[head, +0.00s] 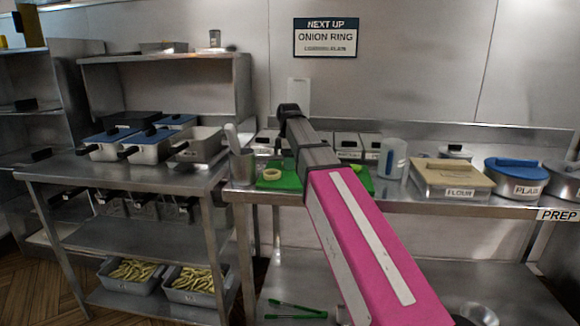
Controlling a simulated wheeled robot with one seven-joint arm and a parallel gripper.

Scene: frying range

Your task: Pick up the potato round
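A green cutting board (289,181) lies on the steel counter, partly hidden behind my arm. At its left end lie small pale yellow, round pieces (270,174). One looks ring-shaped, and I cannot tell which of them, if any, is the potato round. My pink and grey arm reaches from the lower right up over the board, to a dark joint above the counter. My gripper does not show in this view, so its hold and its place relative to the pieces are hidden.
A steel cup with a utensil (242,163) stands left of the board. Right of it are a blue-and-white container (391,159), a flour box (452,179) and a blue-lidded pot (516,176). Lidded fryer pans (150,147) fill the left table. Bins of fries (131,272) sit below.

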